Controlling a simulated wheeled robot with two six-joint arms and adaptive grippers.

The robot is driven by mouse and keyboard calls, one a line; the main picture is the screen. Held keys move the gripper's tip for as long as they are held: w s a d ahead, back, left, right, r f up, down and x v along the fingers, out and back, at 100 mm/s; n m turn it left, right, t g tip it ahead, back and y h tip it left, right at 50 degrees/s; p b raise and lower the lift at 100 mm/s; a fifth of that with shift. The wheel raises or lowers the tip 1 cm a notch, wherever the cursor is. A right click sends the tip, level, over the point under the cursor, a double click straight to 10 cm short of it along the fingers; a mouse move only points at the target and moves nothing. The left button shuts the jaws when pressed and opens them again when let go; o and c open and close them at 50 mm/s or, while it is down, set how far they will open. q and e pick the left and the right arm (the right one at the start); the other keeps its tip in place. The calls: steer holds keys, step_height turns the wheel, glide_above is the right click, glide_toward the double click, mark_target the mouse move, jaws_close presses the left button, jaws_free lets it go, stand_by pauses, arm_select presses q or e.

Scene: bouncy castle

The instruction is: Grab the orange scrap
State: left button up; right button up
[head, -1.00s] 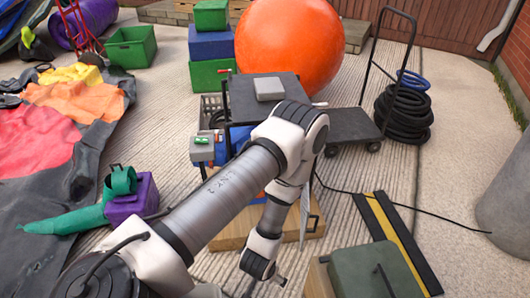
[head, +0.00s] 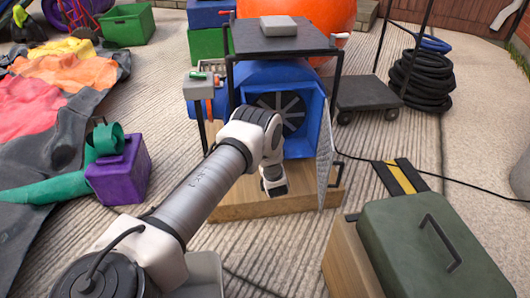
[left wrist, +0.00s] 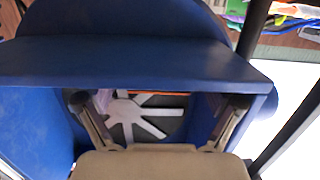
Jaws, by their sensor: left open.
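A thin orange strip (left wrist: 168,94), possibly the orange scrap, shows along the upper edge of the pale-spoked fan in the left wrist view. Most of it is hidden, and I cannot make it out in the head view. The fan sits inside the square opening of the blue blower (head: 318,122). My left gripper (left wrist: 160,103) is open, with its two fingers spread at the opening's sides and nothing seen between them but the fan behind. In the head view my left wrist is low in front of the blower, its fingertips not clear. My right gripper is not in view.
A mesh panel (head: 325,165) stands open at the opening's right side. A black stand (head: 285,42) rises over the blower, with a grey control box (head: 199,88) at left. A wooden base (head: 240,205) lies beneath. A green case (head: 425,245) is at front right.

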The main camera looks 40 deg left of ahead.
arm_select(q)
steer(key=shift+w+a+f, duration=0.2)
steer(key=shift+w+a, duration=0.1)
steer(key=shift+a, duration=0.1)
steer(key=shift+r, duration=0.15)
steer(key=c, duration=0.9)
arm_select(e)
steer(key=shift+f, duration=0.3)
arm_select(q)
steer(key=shift+r, duration=0.1)
steer(key=shift+c, duration=0.2)
